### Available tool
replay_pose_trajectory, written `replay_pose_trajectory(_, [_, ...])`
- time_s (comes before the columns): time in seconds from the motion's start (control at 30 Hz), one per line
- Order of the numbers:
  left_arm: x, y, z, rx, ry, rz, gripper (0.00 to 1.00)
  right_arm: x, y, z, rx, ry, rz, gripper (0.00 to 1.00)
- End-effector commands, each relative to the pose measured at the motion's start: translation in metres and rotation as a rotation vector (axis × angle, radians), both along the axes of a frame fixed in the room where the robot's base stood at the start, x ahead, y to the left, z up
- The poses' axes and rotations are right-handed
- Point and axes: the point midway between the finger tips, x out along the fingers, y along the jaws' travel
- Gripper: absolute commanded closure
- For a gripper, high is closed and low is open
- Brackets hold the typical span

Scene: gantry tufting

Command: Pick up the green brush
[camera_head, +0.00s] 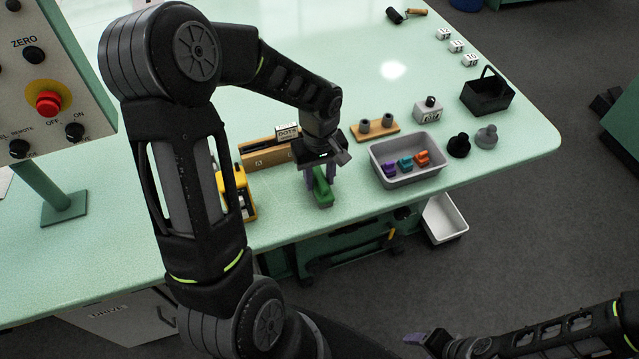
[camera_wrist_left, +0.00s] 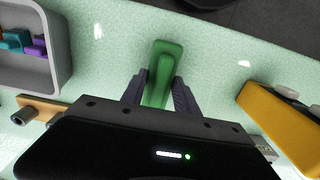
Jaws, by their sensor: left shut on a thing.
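The green brush (camera_head: 322,188) is at the front part of the pale green table, below my left gripper (camera_head: 320,175). In the left wrist view the green brush (camera_wrist_left: 162,72) stands between the two dark ribbed fingers of my left gripper (camera_wrist_left: 160,85), which are shut on it. I cannot tell whether the brush touches the table. My right gripper (camera_head: 425,338) is at the bottom right, away from the table, with a purple-grey fingertip showing; its jaw opening is not clear.
A grey tray (camera_head: 408,178) with purple, teal and orange pieces lies right of the brush. A yellow object (camera_head: 236,190) and wooden box (camera_head: 262,154) lie left. A wooden block with grey pegs (camera_head: 374,130) stands behind. A control panel (camera_head: 45,85) rises at far left. The table's back is largely clear.

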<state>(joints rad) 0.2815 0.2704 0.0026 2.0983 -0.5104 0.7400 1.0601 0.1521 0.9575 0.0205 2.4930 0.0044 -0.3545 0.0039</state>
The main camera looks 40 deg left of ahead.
Motion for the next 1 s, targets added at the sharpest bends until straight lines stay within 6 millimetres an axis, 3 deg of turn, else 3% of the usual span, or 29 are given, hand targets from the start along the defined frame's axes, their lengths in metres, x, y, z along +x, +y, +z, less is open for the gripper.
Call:
replay_pose_trajectory(0.27, [0.0, 0.0, 0.0, 0.0, 0.0, 0.0, 1.0, 0.0, 0.0, 0.0, 0.0, 0.0, 0.0, 0.42])
replay_pose_trajectory(0.67, [0.001, 0.0, 0.004, 0.001, -0.003, 0.0, 1.0, 0.0, 0.0, -0.001, 0.0, 0.0, 0.0, 0.42])
replay_pose_trajectory(0.83, [0.001, 0.0, 0.024, 0.002, -0.005, 0.001, 1.0, 0.0, 0.0, -0.004, 0.001, -0.001, 0.001, 0.42])
replay_pose_trajectory(1.0, [0.002, 0.0, 0.057, 0.002, -0.006, 0.001, 1.0, 0.001, 0.0, -0.007, 0.002, -0.003, 0.001, 0.42])
